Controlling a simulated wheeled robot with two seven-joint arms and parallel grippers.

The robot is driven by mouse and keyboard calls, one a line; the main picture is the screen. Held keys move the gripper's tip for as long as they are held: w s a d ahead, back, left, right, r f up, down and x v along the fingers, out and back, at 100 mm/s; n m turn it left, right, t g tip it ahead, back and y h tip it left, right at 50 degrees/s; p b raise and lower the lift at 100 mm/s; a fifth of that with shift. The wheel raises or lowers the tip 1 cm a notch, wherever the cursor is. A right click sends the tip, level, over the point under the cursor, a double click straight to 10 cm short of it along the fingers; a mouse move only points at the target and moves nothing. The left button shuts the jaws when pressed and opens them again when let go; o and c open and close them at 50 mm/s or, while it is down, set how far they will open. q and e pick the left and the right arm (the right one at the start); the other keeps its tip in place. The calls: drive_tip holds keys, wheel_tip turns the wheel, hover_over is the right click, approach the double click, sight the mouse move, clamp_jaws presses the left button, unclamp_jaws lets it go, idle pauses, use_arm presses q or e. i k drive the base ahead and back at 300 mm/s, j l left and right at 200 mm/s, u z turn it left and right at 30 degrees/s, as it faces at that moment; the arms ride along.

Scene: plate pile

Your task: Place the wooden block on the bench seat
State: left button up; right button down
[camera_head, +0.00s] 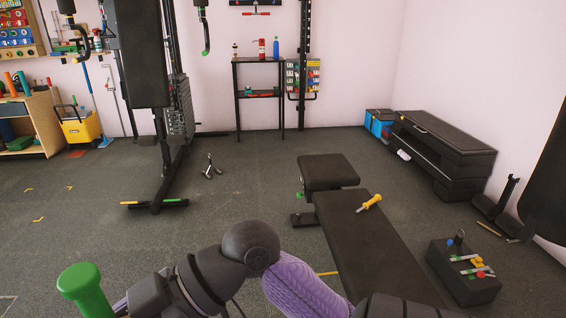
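The bench has a long black seat pad (365,250) at the centre right and a smaller raised pad (328,170) at its far end. A yellow-handled tool (370,202) lies on the far part of the long pad. I cannot make out a wooden block for certain. A small thin wooden piece (489,228) lies on the floor at the right. Dark arm links of mine cross the bottom of the picture and cover the near part of the bench. I cannot make out fingertips of either gripper.
A purple textured roll (303,287) and a green knob-shaped thing (82,286) are at the bottom. A dark box with tools (464,278) stands right of the bench. A black storage bench (445,140) is along the right wall. Floor left of the bench is mostly clear.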

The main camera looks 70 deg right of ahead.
sight(321, 165)
drive_tip(key=i+l+z, duration=0.15)
drive_tip(key=i+z, duration=0.75)
drive_tip(key=i+j+z, duration=0.2)
drive_tip(key=i+z, duration=0.25)
drive_tip(key=i+l+z, duration=0.2)
drive_tip(key=i+z, duration=0.75)
drive_tip(key=i+j+z, duration=0.15)
drive_tip(key=i+z, duration=0.3)
drive_tip(key=i+l+u, duration=0.1)
drive_tip(key=i+l, duration=0.7)
drive_tip(key=l, duration=0.1)
